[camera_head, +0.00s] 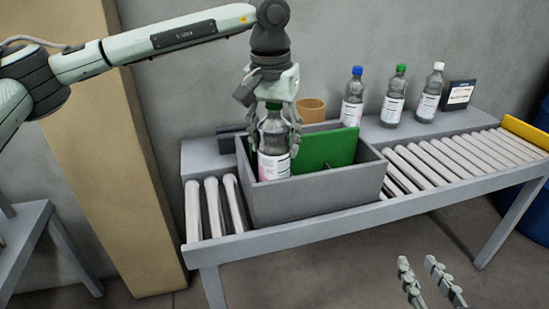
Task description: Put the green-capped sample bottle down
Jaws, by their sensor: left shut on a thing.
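A clear sample bottle (274,150) with a green cap and white label is held upright by my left gripper (272,118). The fingers are shut around its upper part, just below and beside the cap. The bottle is at the left part of a grey bin (320,197), left of its green divider (328,149). The bottle's base is hidden behind the bin's front wall, so I cannot tell whether it touches the floor. My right gripper (431,282) is empty, its two fingers apart, low at the bottom right in front of the bench.
The bin stands on a roller conveyor (440,160). On the back ledge are a brown pot (311,110), blue-capped (352,100), green-capped (395,97) and white-capped (430,94) bottles, and a dark box with a label (459,95). The rollers right of the bin are clear.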

